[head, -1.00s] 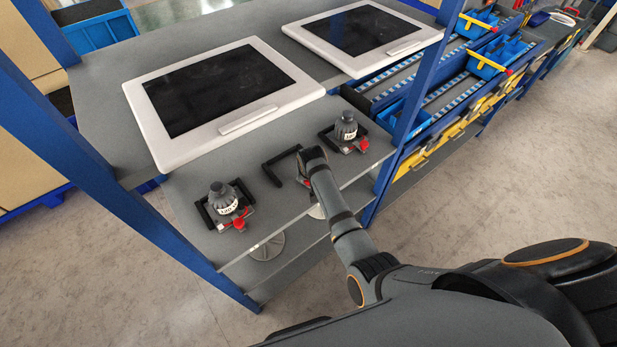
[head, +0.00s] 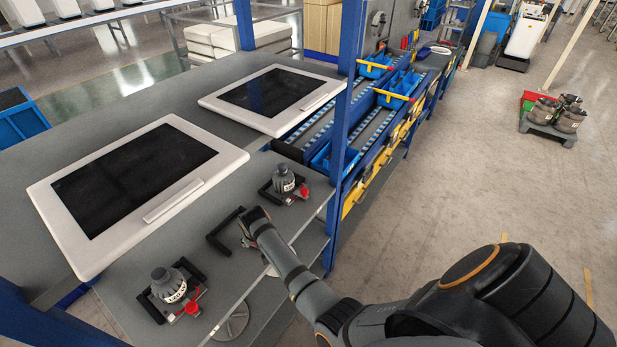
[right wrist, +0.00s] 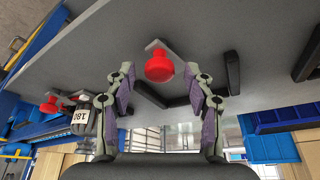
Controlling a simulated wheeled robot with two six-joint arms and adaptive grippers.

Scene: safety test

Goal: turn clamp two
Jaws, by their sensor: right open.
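Clamps with red knobs sit along the grey shelf's front. The left clamp (head: 190,308) and right clamp (head: 303,193) each stand by a grey labelled bottle. The middle clamp shows as a black bracket (head: 225,232) with no bottle; my right arm covers part of it. My right gripper (head: 254,220) is over this middle spot. In the right wrist view, my right gripper (right wrist: 160,72) is open, its fingers on either side of a red knob (right wrist: 159,68), with a visible gap on each side. My left gripper is not in view.
Two white-framed dark panels (head: 44,195) lie on the table behind the clamps. A blue post (head: 343,130) rises right of the shelf, with a rack of blue bins (head: 398,84) beyond. In the right wrist view, a labelled bottle (right wrist: 82,120) and another red knob (right wrist: 48,107) are at left.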

